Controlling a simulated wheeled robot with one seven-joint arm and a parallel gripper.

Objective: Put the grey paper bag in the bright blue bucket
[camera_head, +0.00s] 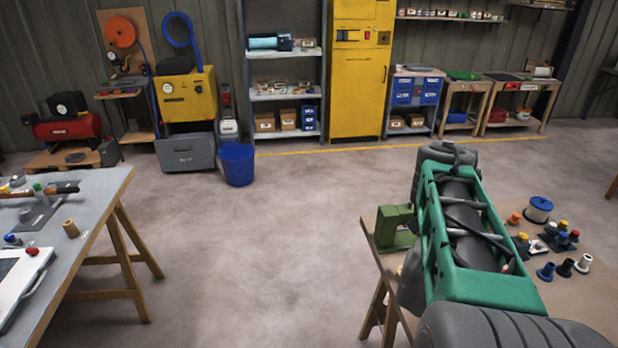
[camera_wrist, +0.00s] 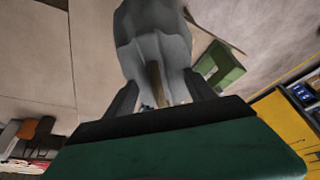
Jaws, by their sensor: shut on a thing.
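The grey paper bag (camera_wrist: 155,45) is between the two dark fingers of my gripper (camera_wrist: 160,95) in the wrist view. My gripper is shut on it, and a brown strip shows in its middle. In the head view my green and grey arm reaches over the right workbench and hides the gripper; I cannot make out the bag for sure there. The bright blue bucket (camera_head: 238,165) stands upright on the floor at the back left, well away from my arm. Its inside is mostly hidden.
The right workbench (camera_head: 577,303) carries a green vise (camera_head: 395,227), a blue spool (camera_head: 539,208) and several small parts. A left bench (camera_head: 95,205) stands nearby. A grey case (camera_head: 186,152) is left of the bucket. The floor between the benches and bucket is clear.

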